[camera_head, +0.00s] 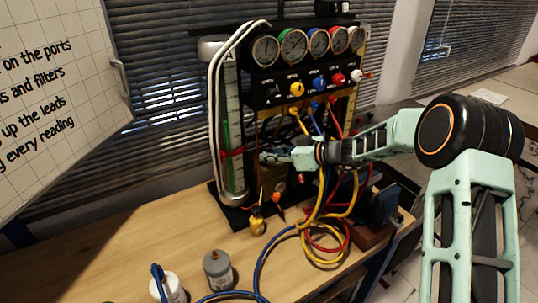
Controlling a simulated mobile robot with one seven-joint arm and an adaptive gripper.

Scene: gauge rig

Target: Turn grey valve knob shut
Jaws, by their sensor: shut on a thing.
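The gauge rig (305,70) stands at the back of the wooden bench. Below its dials is a row of valve knobs: a dark one (275,91), a yellow one (297,89), a blue one (319,84), a red one (338,79) and a pale one (357,76). I cannot pick out a clearly grey knob among them. My gripper (268,156) reaches in from the right, below this row and just right of the clear column. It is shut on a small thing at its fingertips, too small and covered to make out.
The clear measuring column (228,125) with a red strap stands left of my gripper. Yellow, red and blue hoses (322,215) hang and coil under my arm. A grey canister (217,271) stands on the bench (150,250) in front.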

